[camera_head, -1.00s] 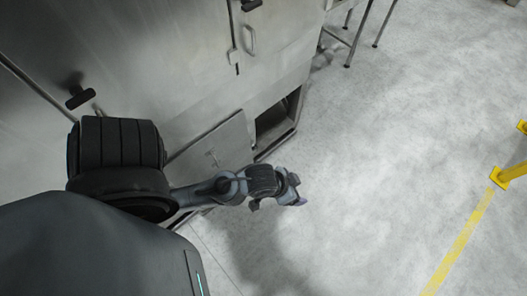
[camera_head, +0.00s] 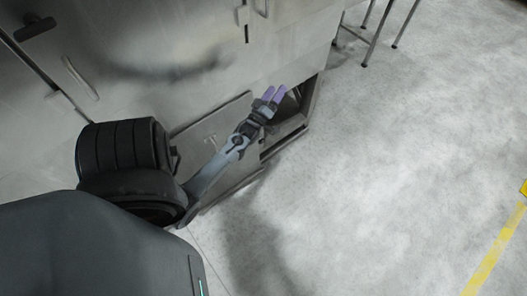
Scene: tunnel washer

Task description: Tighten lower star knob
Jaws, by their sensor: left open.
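My left gripper (camera_head: 273,92) is open and looks empty, its two purple-tinted fingers apart. It is in front of the metal washer body (camera_head: 190,60), near the top right corner of a lower panel and beside a dark opening. I cannot make out a star knob for certain. A black knob-like handle (camera_head: 35,27) is on the washer at the top left, well away from the gripper. A small T-shaped fitting (camera_head: 211,141) is on the lower panel (camera_head: 200,128). My right gripper is not in view.
The dark lower opening (camera_head: 285,125) has a metal frame. Metal stand legs (camera_head: 370,35) are at the top right. The concrete floor (camera_head: 390,170) is clear, with a yellow line (camera_head: 494,250) at the right. A bar handle (camera_head: 80,78) is on the washer.

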